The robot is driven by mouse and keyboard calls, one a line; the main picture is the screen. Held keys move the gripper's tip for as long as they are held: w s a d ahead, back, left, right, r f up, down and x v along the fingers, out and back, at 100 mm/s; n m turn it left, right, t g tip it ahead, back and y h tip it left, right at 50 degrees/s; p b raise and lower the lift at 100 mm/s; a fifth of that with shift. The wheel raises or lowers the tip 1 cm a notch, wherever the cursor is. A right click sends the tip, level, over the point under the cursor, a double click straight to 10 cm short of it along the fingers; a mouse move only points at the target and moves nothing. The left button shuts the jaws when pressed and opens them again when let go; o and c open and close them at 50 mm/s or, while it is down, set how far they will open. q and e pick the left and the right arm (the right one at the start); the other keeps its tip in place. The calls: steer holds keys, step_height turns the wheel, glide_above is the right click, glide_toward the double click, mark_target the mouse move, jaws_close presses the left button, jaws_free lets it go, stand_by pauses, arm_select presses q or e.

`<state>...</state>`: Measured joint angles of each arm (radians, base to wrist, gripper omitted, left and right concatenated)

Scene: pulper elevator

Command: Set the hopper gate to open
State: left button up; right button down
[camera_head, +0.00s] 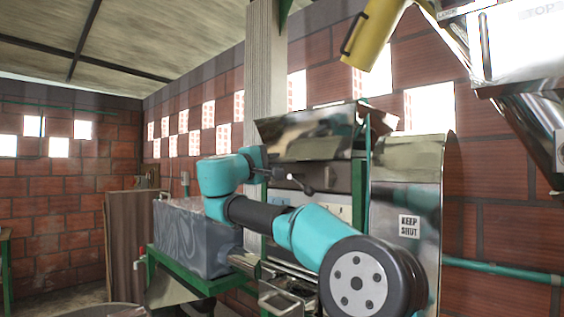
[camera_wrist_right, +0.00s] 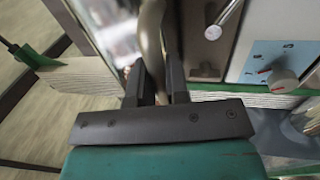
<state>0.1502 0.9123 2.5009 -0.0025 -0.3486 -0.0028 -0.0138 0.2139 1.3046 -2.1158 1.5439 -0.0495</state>
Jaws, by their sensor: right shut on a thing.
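My right gripper (camera_head: 275,174) is in front of the steel hopper (camera_head: 308,138) of the machine. In the right wrist view my right gripper (camera_wrist_right: 159,88) has its two dark fingers close together, shut on a brownish-grey bar (camera_wrist_right: 151,35) that runs up between them. A dark lever with a round knob (camera_head: 308,190) shows just right of the fingers in the head view. I cannot tell whether this is the same part as the bar. The gate plate itself is not clearly visible, and its setting cannot be read. My left gripper is not in view.
A steel panel marked KEEP SHUT (camera_head: 409,227) stands right of the hopper. A grey box (camera_head: 190,240) on a green frame is at left. A yellow cylinder (camera_head: 372,35) and a steel chute (camera_head: 520,45) hang at upper right. A blue plate with a knob (camera_wrist_right: 284,80) is close right of my fingers.

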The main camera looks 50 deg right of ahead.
steer(key=shift+a+f, duration=0.1)
steer(key=shift+a, duration=0.25)
steer(key=c, duration=1.1)
jaws_free()
steer(key=shift+a, duration=0.1)
steer(key=a+f, duration=0.1)
steer(key=a, duration=0.4)
steer(key=a+f, duration=0.1)
steer(key=a, duration=0.5)
steer(key=a+f, duration=0.1)
steer(key=a, duration=0.5)
steer(key=shift+f, duration=0.15)
